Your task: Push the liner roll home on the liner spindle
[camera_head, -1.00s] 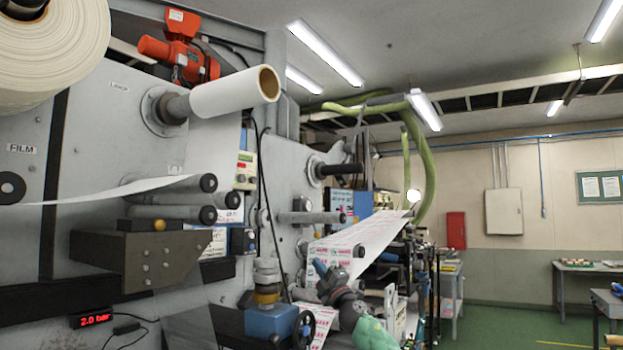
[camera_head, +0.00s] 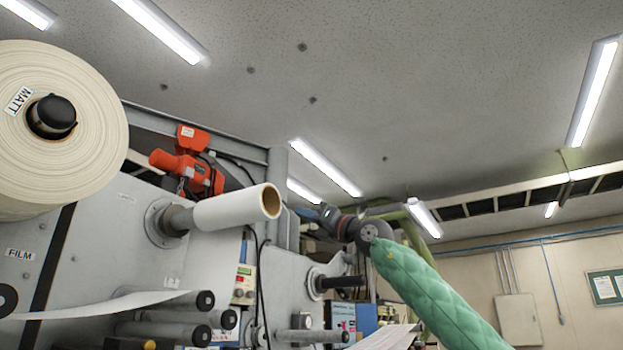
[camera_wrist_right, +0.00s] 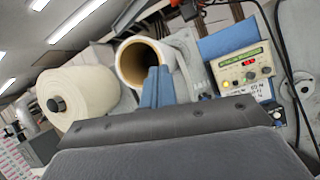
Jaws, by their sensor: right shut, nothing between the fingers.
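The white liner roll (camera_head: 228,211), with its brown open core (camera_head: 270,201), sits on the liner spindle (camera_head: 180,219) that sticks out from the machine wall. A length of bare spindle shows between the roll and the round flange. My right gripper (camera_head: 304,212) is right of the roll's open end, with its blue fingers shut and empty and a gap to the core in the picture. In the right wrist view the fingers (camera_wrist_right: 158,86) overlap the lower right of the liner roll's open core (camera_wrist_right: 136,66); whether they touch cannot be told. My left gripper is not in view.
A big film roll marked MATT (camera_head: 85,130) hangs at the upper left. A red-orange hoist (camera_head: 190,165) is above the liner spindle. A control box (camera_head: 244,285) and a dark bare shaft (camera_head: 343,281) are below.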

